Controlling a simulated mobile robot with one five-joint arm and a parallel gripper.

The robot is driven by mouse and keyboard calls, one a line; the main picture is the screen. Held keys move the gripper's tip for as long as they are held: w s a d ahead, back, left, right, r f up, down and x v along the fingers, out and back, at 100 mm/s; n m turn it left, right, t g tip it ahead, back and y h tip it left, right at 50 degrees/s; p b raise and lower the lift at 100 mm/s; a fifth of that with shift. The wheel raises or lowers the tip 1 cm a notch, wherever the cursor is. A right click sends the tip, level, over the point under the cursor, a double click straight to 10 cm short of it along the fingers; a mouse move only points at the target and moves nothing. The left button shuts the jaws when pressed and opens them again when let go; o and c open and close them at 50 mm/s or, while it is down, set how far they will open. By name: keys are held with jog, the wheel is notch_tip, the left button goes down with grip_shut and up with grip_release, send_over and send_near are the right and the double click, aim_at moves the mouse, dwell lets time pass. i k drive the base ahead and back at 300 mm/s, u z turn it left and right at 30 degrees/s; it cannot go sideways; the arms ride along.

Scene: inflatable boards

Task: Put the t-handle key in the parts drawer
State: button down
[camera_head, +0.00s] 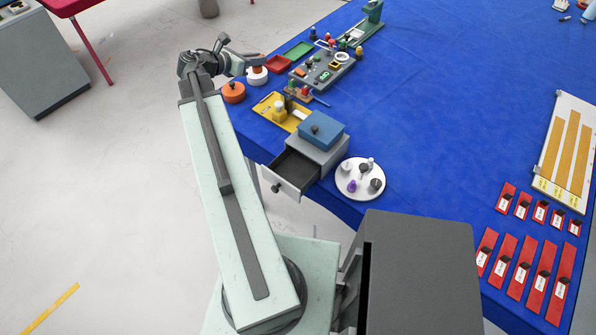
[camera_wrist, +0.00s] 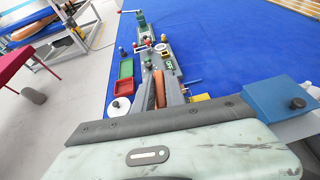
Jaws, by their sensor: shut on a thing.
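In the wrist view my gripper (camera_wrist: 161,90) points along the table's left side. The parts drawer (camera_head: 296,170) is pulled out of a grey cabinet at the table's near edge. Its dark inside looks empty. The drawer is well apart from my gripper, nearer to my base.
A blue box (camera_head: 321,130) with a dark knob tops the cabinet. A white round tray (camera_head: 342,190) with small pieces stands right of the drawer. A yellow holder (camera_head: 268,104), orange tin (camera_head: 233,92), white disc (camera_head: 257,78) and red tray (camera_head: 278,65) crowd the left edge.

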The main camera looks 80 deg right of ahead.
aim_at(289, 169)
jog(key=i, duration=1.75)
jog(key=z, duration=1.75)
